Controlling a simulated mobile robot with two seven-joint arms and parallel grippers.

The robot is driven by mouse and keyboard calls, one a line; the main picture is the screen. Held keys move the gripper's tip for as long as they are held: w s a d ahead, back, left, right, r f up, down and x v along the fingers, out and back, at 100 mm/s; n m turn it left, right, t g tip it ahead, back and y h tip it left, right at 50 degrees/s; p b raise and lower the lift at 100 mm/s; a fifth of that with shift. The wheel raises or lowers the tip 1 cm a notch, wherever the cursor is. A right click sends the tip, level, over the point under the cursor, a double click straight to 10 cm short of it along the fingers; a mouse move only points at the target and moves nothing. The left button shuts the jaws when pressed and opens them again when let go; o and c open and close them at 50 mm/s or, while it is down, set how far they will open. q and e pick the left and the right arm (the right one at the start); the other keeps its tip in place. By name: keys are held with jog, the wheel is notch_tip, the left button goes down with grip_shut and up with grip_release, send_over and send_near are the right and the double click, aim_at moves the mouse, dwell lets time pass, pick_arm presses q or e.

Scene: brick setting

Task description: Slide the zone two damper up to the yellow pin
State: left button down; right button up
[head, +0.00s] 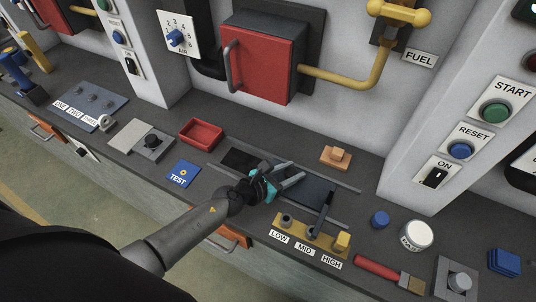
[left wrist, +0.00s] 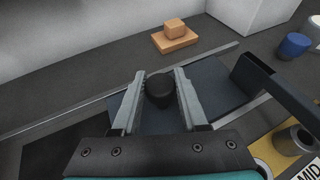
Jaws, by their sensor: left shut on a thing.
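A dark blue-grey sliding plate (head: 312,190) lies between two straight grey rails on the bench, with a black open area (head: 238,160) at its left end. A round black knob (left wrist: 159,88) stands on the plate. My left gripper (head: 290,172) is shut on the knob, one finger on each side in the left wrist view; the gripper hides the knob in the head view. My right gripper is not in view.
An orange block (head: 336,155) sits behind the rails. A red tray (head: 201,133) and blue TEST plate (head: 183,174) lie left.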

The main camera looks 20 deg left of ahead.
aim_at(300, 187)
pick_arm(q)
jog(key=shift+s+d+p, duration=0.2)
jog(key=shift+d+p, duration=0.2)
jog(key=shift+d, duration=1.55)
jog(key=shift+c, duration=2.2)
grip_release()
jog(key=shift+a, duration=0.1)
jog(key=shift+s+a+r, duration=0.15)
jog(key=shift+s, duration=0.15)
jog(key=p+v, duration=0.1)
jog(key=v, duration=1.3)
jog(key=shift+s, duration=0.2)
